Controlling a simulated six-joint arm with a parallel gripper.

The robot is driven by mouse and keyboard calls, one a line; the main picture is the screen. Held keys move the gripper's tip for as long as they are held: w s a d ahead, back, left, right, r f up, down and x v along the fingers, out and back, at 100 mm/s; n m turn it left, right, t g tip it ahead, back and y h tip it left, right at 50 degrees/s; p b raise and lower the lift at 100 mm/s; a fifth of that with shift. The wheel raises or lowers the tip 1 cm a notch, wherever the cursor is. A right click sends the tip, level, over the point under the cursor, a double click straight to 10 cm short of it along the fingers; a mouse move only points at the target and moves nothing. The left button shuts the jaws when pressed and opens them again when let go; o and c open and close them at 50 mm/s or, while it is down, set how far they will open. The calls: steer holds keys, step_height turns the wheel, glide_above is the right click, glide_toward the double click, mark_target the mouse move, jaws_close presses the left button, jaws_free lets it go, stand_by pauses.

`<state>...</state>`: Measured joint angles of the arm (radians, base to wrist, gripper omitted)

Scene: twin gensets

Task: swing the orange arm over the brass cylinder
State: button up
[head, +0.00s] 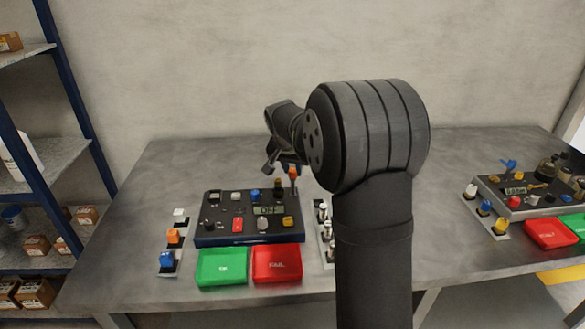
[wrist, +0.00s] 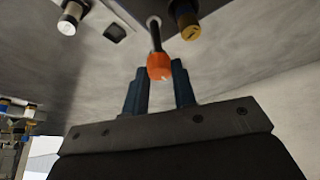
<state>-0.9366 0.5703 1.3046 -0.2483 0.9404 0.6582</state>
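The orange-tipped arm (head: 293,173) stands up at the back right of the left control panel (head: 207,240). In the wrist view its orange tip (wrist: 160,67) sits on a dark rod, in line with the gap between my fingers. The brass cylinder (wrist: 188,24) is just right of the rod there; in the head view a dark, brassy cylinder (head: 279,188) stands beside the orange arm. My gripper (head: 275,166) is above the panel's back edge; its fingers (wrist: 158,66) are apart. Whether either finger touches the tip I cannot tell.
The panel carries several knobs and an OFF display (head: 267,210). A green tray (head: 221,267) and a red tray (head: 276,264) lie in front. Loose switches stand at the left (head: 173,238). A second panel (head: 517,213) is at the right.

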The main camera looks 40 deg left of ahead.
steer(key=shift+n, duration=0.4)
steer(key=n, duration=0.2)
steer(key=n+g+y, duration=0.1)
steer(key=shift+w+d+n+y, duration=0.1)
steer(key=shift+d+n+y, duration=0.05)
steer(key=shift+n+y, duration=0.2)
steer(key=n, duration=0.2)
steer(key=n+g, duration=0.1)
steer(key=n, duration=0.1)
steer(key=shift+w+n+g+y, duration=0.1)
steer(key=shift+n+g+y, duration=0.2)
steer(key=shift+n+y, duration=0.05)
steer(key=n, duration=0.2)
steer(key=n+g, duration=0.1)
steer(key=n, duration=0.1)
steer(key=shift+w+g, duration=0.1)
steer(key=shift+g, duration=0.2)
steer(key=n, duration=0.2)
steer(key=n+g, duration=0.1)
steer(key=n, duration=0.1)
steer(key=shift+w+n+g, duration=0.1)
steer(key=shift+n+g, duration=0.2)
steer(key=o, duration=1)
steer(key=shift+c, duration=0.2)
